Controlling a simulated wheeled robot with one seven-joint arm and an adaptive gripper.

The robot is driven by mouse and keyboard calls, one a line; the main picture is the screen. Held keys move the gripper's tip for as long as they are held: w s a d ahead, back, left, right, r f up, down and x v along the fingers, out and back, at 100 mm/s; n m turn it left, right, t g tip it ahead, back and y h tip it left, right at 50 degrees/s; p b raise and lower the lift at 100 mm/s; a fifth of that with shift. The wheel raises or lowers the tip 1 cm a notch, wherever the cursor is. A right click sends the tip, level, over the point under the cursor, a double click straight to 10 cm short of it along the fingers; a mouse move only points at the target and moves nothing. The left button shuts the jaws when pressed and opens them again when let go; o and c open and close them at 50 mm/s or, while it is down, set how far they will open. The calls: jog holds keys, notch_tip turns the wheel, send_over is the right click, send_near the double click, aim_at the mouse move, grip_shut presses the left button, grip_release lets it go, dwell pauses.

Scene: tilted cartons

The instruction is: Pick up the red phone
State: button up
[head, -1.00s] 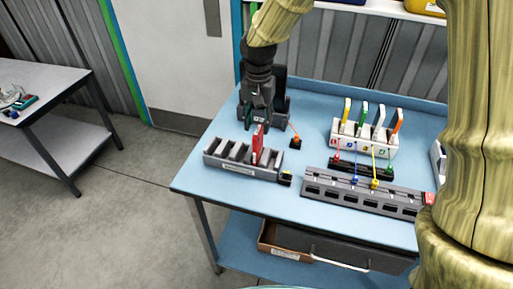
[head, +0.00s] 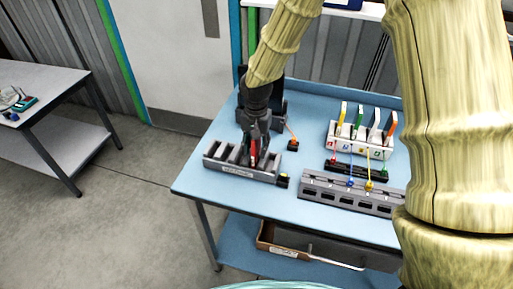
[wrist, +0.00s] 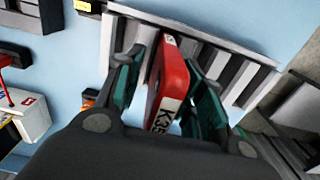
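The red phone (head: 253,160) stands upright in a slot of the grey slotted rack (head: 237,171) at the table's front left. In the wrist view the red phone (wrist: 168,88) carries a white label with dark lettering and leans in the picture. My gripper (head: 254,150) is down over the rack with its fingers around the phone. In the wrist view my gripper (wrist: 166,90) has one teal-padded finger on each side of the phone. Blue table shows in narrow gaps beside the phone, so the fingers look open. The phone's lower end is hidden in the slot.
A white holder (head: 358,148) with several coloured upright devices stands at the right. A long grey strip (head: 350,195) with slots lies in front of it. A small black block with an orange stick (head: 293,144) is right of my gripper. A dark stand is behind my gripper.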

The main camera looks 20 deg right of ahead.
jog(key=shift+f, duration=0.65)
grip_shut()
jog(key=shift+r, duration=0.1)
